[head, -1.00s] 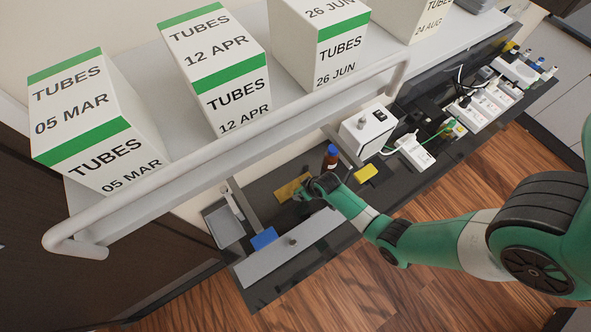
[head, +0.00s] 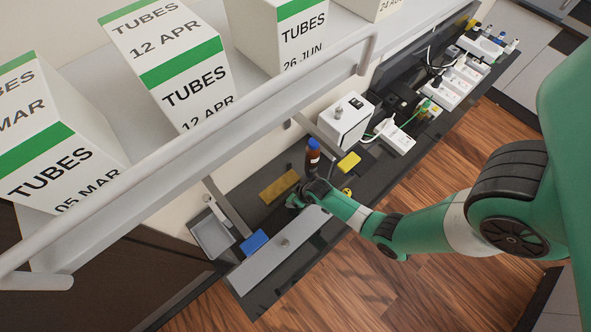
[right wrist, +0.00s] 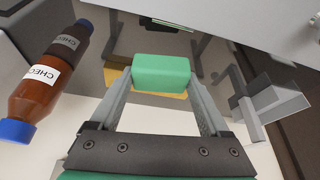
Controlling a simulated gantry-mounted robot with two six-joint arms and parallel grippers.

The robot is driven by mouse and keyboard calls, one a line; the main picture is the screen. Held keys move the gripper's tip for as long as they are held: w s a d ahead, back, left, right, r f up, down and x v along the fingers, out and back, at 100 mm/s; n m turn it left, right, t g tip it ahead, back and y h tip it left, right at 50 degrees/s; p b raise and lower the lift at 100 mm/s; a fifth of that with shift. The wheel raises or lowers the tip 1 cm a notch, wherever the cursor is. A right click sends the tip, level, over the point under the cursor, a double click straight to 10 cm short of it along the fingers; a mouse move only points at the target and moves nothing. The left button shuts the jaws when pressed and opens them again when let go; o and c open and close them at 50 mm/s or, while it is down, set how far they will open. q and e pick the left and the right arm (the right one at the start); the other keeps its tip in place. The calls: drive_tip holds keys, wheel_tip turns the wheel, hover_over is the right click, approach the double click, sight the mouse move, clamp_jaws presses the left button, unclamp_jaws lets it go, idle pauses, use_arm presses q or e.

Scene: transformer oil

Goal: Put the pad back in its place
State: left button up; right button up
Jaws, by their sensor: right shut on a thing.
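My right gripper (right wrist: 160,85) is shut on a green pad (right wrist: 161,72), a small rounded block held between its two fingertips. In the head view the right gripper (head: 297,201) is over the dark bench, just right of a flat ochre plate (head: 279,187); the pad is hard to make out there. In the right wrist view the ochre plate (right wrist: 117,76) shows partly behind the pad. Whether the pad touches anything below is not clear. A blue pad (head: 254,242) and a yellow pad (head: 349,163) lie on the bench. My left gripper is not in view.
A brown bottle with a blue cap (head: 312,157) stands close behind the right gripper. A grey tray (head: 212,237) and a long grey plate with a knob (head: 280,250) are at the left. A white instrument (head: 345,120) stands behind. A shelf (head: 160,190) with boxes hangs above.

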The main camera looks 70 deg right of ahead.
drive_tip(key=shift+f+b, duration=1.75)
drive_tip(key=shift+f, duration=0.7)
drive_tip(key=shift+f+b, duration=0.3)
drive_tip(key=o, duration=1.2)
drive_tip(key=shift+r, duration=0.1)
drive_tip(key=p+v, duration=0.8)
drive_tip(key=v, duration=0.3)
drive_tip(key=shift+s+r+p, duration=0.1)
drive_tip(key=shift+r+p, duration=0.15)
drive_tip(key=shift+p, duration=0.05)
